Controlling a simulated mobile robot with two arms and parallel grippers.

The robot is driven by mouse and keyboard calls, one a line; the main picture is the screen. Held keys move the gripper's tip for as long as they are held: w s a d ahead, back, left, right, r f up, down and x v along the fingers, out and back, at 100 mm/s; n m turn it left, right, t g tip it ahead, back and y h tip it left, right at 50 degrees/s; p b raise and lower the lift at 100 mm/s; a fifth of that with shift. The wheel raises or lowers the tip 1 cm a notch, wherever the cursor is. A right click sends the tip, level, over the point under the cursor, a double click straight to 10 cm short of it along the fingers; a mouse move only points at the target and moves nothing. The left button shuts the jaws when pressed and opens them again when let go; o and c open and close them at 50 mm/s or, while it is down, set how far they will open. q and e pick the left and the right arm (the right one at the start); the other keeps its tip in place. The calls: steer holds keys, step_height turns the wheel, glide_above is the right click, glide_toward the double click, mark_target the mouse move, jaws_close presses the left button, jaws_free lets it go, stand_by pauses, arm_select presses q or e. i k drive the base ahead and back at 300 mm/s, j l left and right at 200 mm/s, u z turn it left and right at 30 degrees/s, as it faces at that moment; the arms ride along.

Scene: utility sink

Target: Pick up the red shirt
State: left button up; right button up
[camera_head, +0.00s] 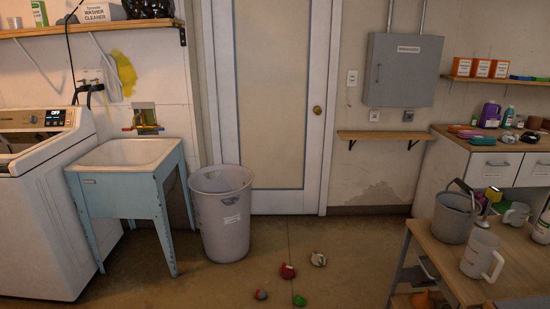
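A small red crumpled item (287,271) lies on the floor right of the grey bin; it may be the red shirt, but it is too small to be sure. A grey item with some red on it (261,295) lies nearer to me on its left. A green item (300,300) lies just in front of it. A whitish item (318,259) lies behind it to the right. Neither of my grippers is in view.
A grey bin (223,222) stands beside the blue utility sink (122,188), with a washing machine (38,220) at the far left. A wooden table (434,249) with a bucket (454,218) and a pitcher (478,256) stands at right. The floor (355,236) between is mostly clear.

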mark_target(287, 273)
steer(key=i+z, duration=0.15)
steer(key=i, duration=0.3)
steer(key=i+j+z, duration=0.15)
steer(key=i, duration=0.3)
steer(key=i+j+z, duration=0.15)
steer(key=i, duration=0.25)
steer(key=i+j+z, duration=0.15)
steer(key=i, duration=0.3)
